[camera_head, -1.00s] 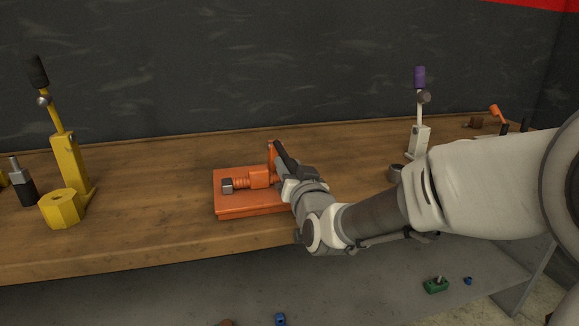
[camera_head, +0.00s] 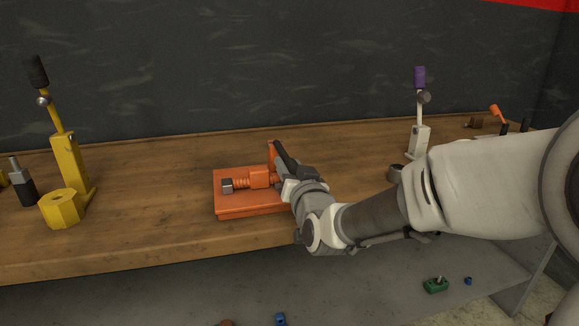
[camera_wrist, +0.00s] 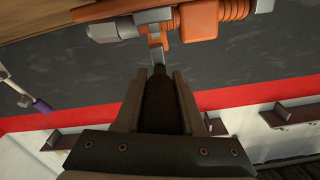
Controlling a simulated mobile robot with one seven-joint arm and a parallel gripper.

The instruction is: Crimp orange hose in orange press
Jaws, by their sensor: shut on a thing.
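The orange press (camera_head: 230,208) sits on the wooden bench, left of my arm. On its flat base lie a block-shaped body and a ribbed orange piece (camera_head: 241,183) ending in a grey metal tip; I cannot tell for sure whether this ribbed piece is the orange hose. It also shows at the top of the wrist view (camera_wrist: 235,9). My gripper (camera_wrist: 158,76) is shut on the press's black lever handle (camera_wrist: 158,100), which lies between the two fingers. In the head view, the handle (camera_head: 284,154) leans up and left; my gripper hides the press's right side.
A yellow lever press (camera_head: 70,165) and yellow nut-shaped block (camera_head: 62,208) stand at the left. A white press with a purple handle (camera_head: 420,78) stands behind my arm. A small orange-handled tool (camera_head: 498,114) is at the far right. The bench between the yellow and orange presses is clear.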

